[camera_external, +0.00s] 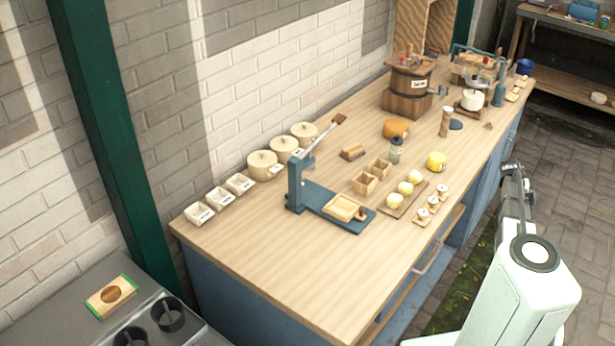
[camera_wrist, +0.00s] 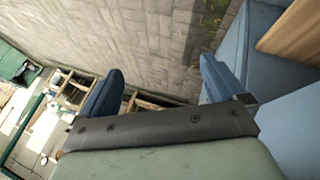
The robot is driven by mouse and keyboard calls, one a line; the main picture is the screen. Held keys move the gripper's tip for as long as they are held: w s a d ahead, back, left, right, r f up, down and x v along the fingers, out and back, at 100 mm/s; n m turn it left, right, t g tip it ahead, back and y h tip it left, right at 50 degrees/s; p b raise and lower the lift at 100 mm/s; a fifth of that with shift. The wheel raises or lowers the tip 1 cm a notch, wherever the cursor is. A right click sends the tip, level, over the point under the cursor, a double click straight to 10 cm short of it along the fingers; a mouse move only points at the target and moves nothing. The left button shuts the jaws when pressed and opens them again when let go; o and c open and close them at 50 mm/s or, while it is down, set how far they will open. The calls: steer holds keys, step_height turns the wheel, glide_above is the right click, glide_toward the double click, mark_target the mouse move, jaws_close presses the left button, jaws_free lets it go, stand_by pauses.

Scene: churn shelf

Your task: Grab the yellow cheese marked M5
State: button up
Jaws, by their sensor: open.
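A round yellow cheese (camera_external: 436,160) with a dark marking stands on the wooden counter, near its right edge. The marking is too small to read, so I cannot confirm M5. Several small pale yellow pieces (camera_external: 404,188) sit in a row on a board to its left and nearer the camera. A larger orange round (camera_external: 396,128) lies farther back. My gripper (camera_wrist: 160,86) is open and empty in the wrist view, its two blue fingers wide apart over paving. In the external view my arm is right of the counter, apart from the cheese. No cheese shows in the wrist view.
A blue lever press (camera_external: 300,185) stands mid-counter (camera_external: 260,260). A wooden churn (camera_external: 407,90) is at the back. Small knobbed items (camera_external: 432,202) line the right edge. The counter's front is clear.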

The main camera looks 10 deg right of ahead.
step_height(320, 180, up, 7)
steer(key=w+d, duration=0.2)
steer(key=d, duration=0.1)
step_height(320, 180, up, 21)
steer(key=n+g+y, duration=0.1)
steer(key=n+y, duration=0.6)
steer(key=n, duration=0.9)
glide_above(438, 156)
steer(key=f, duration=0.6)
steer(key=shift+s+f, duration=0.4)
steer(key=shift+w+f, duration=0.2)
steer(key=shift+f, duration=3.2)
steer(key=c, duration=1.2)
